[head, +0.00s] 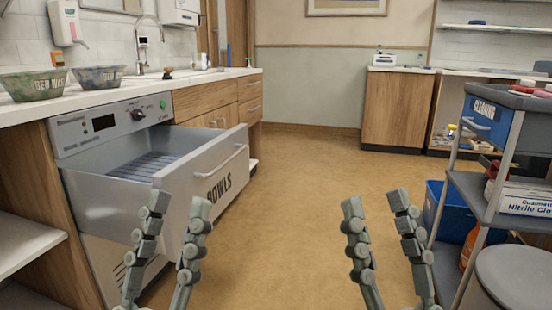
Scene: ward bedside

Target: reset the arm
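My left gripper (179,211) is at the lower left of the head view, with its two jointed grey-green fingers apart and nothing between them. It appears in front of the open drawer marked BOWLS (205,180); I cannot tell whether it touches. My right gripper (373,206) is right of the centre, over the open floor. Its fingers are also apart and empty. The arms behind both grippers are out of view.
The pulled-out drawer juts over the floor (310,170). Two bowls (33,86) (98,79) stand on the counter (60,108) at left. A cleaning trolley (520,220) and blue bin (455,205) stand at right, a grey lidded bin (520,275) in front. The middle floor is clear.

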